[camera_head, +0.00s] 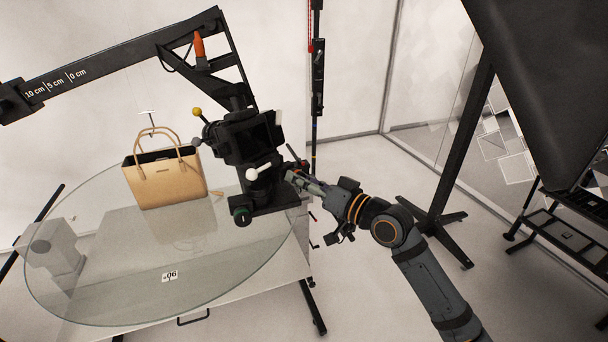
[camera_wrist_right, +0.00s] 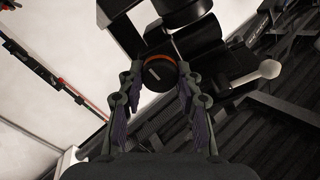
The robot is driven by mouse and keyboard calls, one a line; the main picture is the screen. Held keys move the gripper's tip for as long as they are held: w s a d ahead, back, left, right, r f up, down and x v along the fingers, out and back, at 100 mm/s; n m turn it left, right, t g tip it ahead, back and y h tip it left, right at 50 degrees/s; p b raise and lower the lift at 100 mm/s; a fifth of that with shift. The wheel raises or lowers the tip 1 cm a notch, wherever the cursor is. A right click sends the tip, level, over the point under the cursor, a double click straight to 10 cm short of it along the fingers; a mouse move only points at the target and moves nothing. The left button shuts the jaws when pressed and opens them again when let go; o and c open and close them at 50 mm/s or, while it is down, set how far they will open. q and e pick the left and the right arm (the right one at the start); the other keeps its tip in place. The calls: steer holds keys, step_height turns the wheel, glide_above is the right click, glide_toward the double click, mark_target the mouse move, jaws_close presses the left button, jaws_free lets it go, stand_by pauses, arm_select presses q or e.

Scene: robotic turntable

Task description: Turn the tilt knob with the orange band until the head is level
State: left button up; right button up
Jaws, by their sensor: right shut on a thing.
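The camera head (camera_head: 250,140) is black and carries a camera over the right edge of the turntable. It looks tilted in the head view, but the slanted view makes the exact angle hard to tell. The tilt knob (camera_wrist_right: 157,74) is a dark round knob with a pale line on its face and an orange band around it. My right gripper (camera_head: 291,172) reaches the head from the right. In the right wrist view, its two fingers are shut on the knob from either side. The knob is hidden in the head view. My left gripper is not in view.
A white-tipped handle (camera_head: 259,172) and a green-ringed knob (camera_head: 241,215) sit close by on the head. A yellow-tipped lever (camera_head: 197,112) points left. A tan handbag (camera_head: 165,185) stands on the glass turntable (camera_head: 110,300). A black stand (camera_head: 455,150) is at right.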

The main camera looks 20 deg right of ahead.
steer(key=m, duration=1.6)
steer(key=m+p, duration=0.1)
steer(key=m, duration=0.7)
steer(key=shift+r+m, duration=0.25)
steer(key=shift+m, duration=0.05)
stand_by(0.4)
steer(key=o, duration=0.9)
steer(key=shift+c, duration=0.2)
steer(key=shift+o, duration=1.2)
steer(key=shift+w+a+f, duration=0.1)
steer(key=shift+w+a, duration=0.05)
steer(key=shift+o, duration=0.3)
steer(key=shift+w+f, duration=0.1)
steer(key=shift+f, duration=0.05)
step_height(320, 180, up, 10)
